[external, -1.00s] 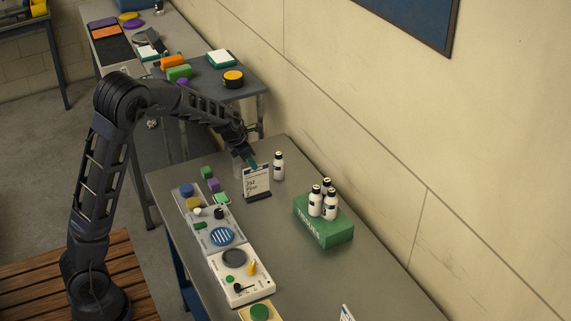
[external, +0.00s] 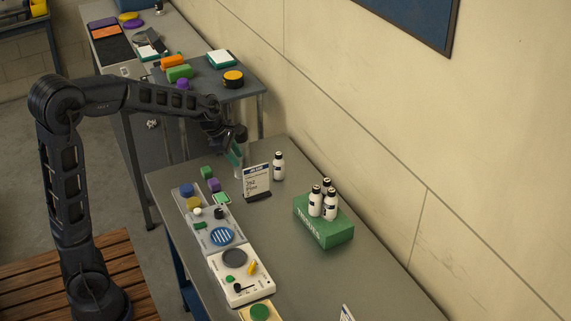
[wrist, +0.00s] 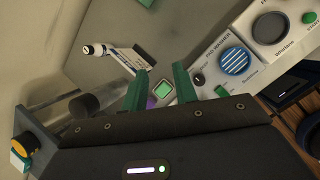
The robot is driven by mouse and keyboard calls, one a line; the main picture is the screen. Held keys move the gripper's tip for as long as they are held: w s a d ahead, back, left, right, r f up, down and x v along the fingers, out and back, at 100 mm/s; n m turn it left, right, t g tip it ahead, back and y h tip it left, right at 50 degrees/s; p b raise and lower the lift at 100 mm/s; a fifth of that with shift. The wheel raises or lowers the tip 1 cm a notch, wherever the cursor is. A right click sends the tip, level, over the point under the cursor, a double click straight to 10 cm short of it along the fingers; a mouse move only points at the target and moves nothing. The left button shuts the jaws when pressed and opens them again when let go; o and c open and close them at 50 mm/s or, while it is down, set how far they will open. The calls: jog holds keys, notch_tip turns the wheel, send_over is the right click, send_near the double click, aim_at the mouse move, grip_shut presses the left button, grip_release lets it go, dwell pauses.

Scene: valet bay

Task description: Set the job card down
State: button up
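The job card (external: 257,180), white with a blue header and handwriting, stands upright in a black base on the grey bench. It also shows in the wrist view (wrist: 128,59), seen from above at a slant. My gripper (external: 234,156) is just left of the card and apart from it, above the far end of the bench. In the wrist view my gripper (wrist: 159,86) has its two green fingers spread, with nothing held between them.
A clear container with a dark cap (wrist: 84,105) is close beside my gripper. A white bottle (external: 278,166) stands right of the card, and a green block (external: 323,231) with several bottles is nearer. Control panels (external: 234,258) line the left edge. Bare bench lies between.

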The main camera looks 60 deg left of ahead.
jog(key=s+d+r+m, duration=0.4)
jog(key=s+d+m, duration=0.2)
jog(key=s+m, duration=0.15)
jog(key=s+d+r+m, duration=0.3)
jog(key=s+d+m, duration=0.35)
jog(key=s, duration=0.25)
jog(key=s+d+m, duration=0.2)
jog(key=s+m, duration=0.5)
jog(key=s, duration=0.1)
jog(key=s+d+m+y, duration=0.1)
jog(key=s+d+m, duration=0.2)
jog(key=s+m, duration=0.4)
jog(key=shift+s+f, duration=0.35)
jog(key=shift+f, duration=0.1)
